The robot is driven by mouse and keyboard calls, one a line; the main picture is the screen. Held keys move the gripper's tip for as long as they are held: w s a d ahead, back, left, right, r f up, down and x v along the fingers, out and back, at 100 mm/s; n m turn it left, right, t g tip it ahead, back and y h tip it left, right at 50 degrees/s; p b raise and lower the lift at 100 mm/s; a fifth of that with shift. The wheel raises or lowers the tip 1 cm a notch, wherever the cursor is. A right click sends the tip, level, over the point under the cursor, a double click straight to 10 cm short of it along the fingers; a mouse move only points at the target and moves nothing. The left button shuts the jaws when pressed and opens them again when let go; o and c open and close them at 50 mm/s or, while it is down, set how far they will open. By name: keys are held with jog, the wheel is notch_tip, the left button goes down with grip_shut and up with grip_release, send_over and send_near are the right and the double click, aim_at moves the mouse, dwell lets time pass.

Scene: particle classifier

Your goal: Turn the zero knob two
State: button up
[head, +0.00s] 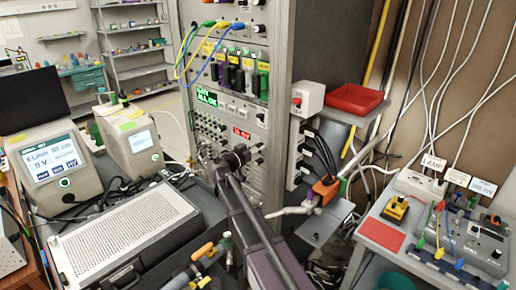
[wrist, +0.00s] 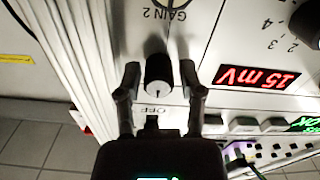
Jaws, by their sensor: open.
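In the wrist view, a small dark knob with a pale face (wrist: 158,75) sits on the white panel (wrist: 215,45). My gripper (wrist: 159,67) is open, with one finger on each side of this knob. Narrow gaps show between the fingers and the knob, so I see no firm contact. The nearby "GAIN 2" (wrist: 165,14) and "OFF" (wrist: 152,111) labels appear upside down. I see no label reading zero two, so I cannot tell which knob this is by name. In the head view, my gripper (head: 238,155) is at the rack front and hides the knob.
A red display (wrist: 258,77) reads 15 mV upside down beside the knob. Switches (wrist: 240,124) and a green display (wrist: 305,124) are close by. The rack (head: 277,105) carries cables. A perforated grey case (head: 125,225) lies left of my arm; an instrument table (head: 380,236) stands right.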

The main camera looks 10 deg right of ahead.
grip_shut()
jog(key=shift+d, duration=0.15)
jog(key=shift+n, duration=0.4)
jog(key=n, duration=1.1)
jog(key=shift+w+r, duration=0.1)
dwell(0.4)
